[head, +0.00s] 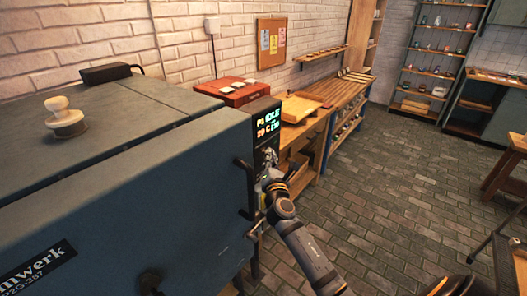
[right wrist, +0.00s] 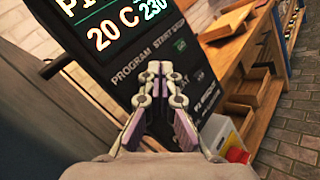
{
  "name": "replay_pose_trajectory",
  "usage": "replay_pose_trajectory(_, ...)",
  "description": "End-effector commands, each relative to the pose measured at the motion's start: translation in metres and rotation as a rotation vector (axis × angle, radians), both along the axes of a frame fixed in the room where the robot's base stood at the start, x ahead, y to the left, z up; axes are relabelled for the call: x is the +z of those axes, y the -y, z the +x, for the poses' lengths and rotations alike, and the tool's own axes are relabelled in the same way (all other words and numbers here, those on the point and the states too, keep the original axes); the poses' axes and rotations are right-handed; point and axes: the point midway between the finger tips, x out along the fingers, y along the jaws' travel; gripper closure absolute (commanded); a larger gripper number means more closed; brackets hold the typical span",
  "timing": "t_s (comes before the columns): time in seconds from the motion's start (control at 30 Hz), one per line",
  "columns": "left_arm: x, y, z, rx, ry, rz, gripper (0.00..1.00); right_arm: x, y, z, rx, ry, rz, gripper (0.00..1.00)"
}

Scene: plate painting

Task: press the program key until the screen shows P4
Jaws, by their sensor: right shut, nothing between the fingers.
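The control panel (head: 265,140) is on the right end of a blue-grey kiln (head: 150,190). Its lit screen (head: 268,124) seems to read P1 IDLE above 20 C and 230; in the right wrist view the screen (right wrist: 115,25) is cut off at the top. My right gripper (head: 267,158) is shut and empty at the panel below the screen. In the right wrist view its fingertips (right wrist: 159,70) are over the key area, just below the PROGRAM label (right wrist: 132,68). They hide the program key; contact cannot be told. My left gripper is not in view.
A dark handle (head: 245,190) sticks out beside the panel.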

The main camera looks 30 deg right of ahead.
Motion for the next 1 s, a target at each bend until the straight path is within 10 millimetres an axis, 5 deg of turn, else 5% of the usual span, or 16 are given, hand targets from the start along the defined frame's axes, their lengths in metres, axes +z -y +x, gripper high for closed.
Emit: replay_pose_trajectory(1.0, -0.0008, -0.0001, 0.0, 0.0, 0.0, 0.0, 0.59, 0.0, -0.0038, 0.009, 0.0, 0.001, 0.002, 1.0)
